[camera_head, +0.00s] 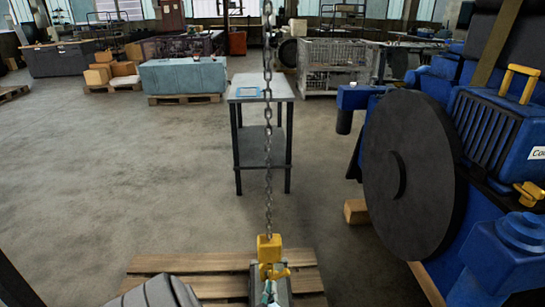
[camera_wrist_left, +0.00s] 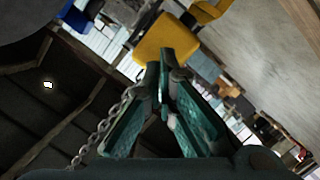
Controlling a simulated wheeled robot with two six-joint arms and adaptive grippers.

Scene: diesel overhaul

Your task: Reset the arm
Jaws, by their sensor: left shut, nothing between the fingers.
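My left gripper (camera_head: 268,291) shows at the bottom of the head view, just below the yellow hook block (camera_head: 268,248) on a hanging chain (camera_head: 268,150). Only a little of its teal fingers shows there. In the left wrist view the teal fingers (camera_wrist_left: 164,85) come together at their tips with nothing between them. The yellow block (camera_wrist_left: 163,40) is just beyond the tips; I cannot tell whether they touch it. The chain (camera_wrist_left: 100,130) runs past the fingers on the left. My right gripper is in neither view.
A blue engine with a large dark flywheel (camera_head: 411,175) stands at the right. A wooden pallet (camera_head: 190,265) lies below the chain. A narrow metal table (camera_head: 258,88) stands behind it. The floor (camera_head: 90,190) at the left is clear.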

